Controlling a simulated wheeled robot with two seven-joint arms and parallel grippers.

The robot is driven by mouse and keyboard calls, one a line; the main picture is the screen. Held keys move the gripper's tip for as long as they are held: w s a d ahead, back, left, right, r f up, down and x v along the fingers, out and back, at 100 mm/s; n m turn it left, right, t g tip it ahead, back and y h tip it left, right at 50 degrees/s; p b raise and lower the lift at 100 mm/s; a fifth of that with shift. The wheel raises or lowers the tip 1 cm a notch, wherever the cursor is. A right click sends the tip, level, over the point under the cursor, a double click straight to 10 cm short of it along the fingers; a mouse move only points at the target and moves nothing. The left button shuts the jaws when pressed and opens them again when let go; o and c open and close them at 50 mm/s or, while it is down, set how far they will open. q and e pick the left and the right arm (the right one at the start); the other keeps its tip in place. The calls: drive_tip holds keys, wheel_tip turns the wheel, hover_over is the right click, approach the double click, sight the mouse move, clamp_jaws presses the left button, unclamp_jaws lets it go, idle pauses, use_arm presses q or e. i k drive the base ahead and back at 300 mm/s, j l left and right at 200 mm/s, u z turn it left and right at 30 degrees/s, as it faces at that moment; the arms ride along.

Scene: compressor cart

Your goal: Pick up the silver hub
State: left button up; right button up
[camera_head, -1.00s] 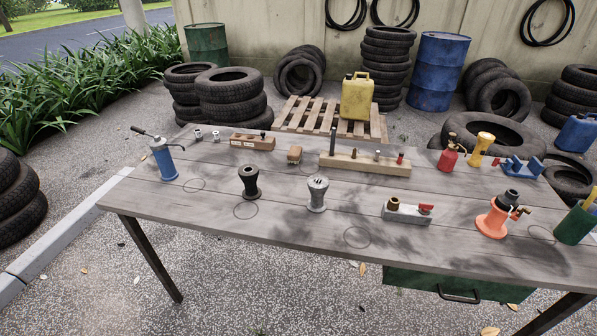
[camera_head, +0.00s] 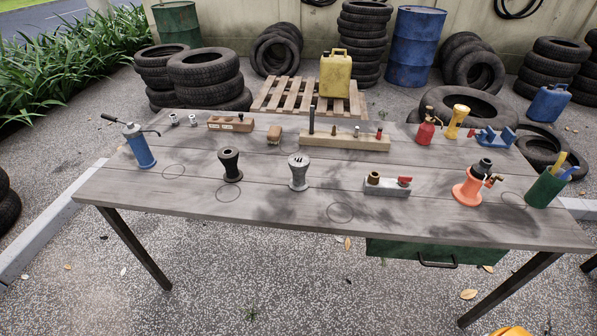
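The silver hub (camera_head: 299,172) stands upright on the grey wooden table (camera_head: 260,213), near the middle of its front half. It is spool-shaped, with a narrow waist and a flared base and top. Small dark marks show on its top. A black hub (camera_head: 230,166) of similar shape stands to its left. Neither of my grippers shows in the head view. A small yellow-orange shape is at the bottom edge, and I cannot tell what it is.
Right of the hub are a grey block with red and brass fittings (camera_head: 387,185), an orange tool (camera_head: 472,187) and a green cup (camera_head: 546,188). A blue pump (camera_head: 138,146) stands left. A wooden rack (camera_head: 345,139) lies behind. The table's front edge is clear.

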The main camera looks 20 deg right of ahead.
sight(298, 163)
drive_tip(key=l+z, duration=0.3)
drive_tip(key=l, duration=0.2)
drive_tip(key=l+z, duration=0.3)
drive_tip(key=l, duration=0.25)
drive_tip(key=i+l+z, duration=0.15)
drive_tip(key=l+z, duration=0.15)
drive_tip(key=l, duration=0.2)
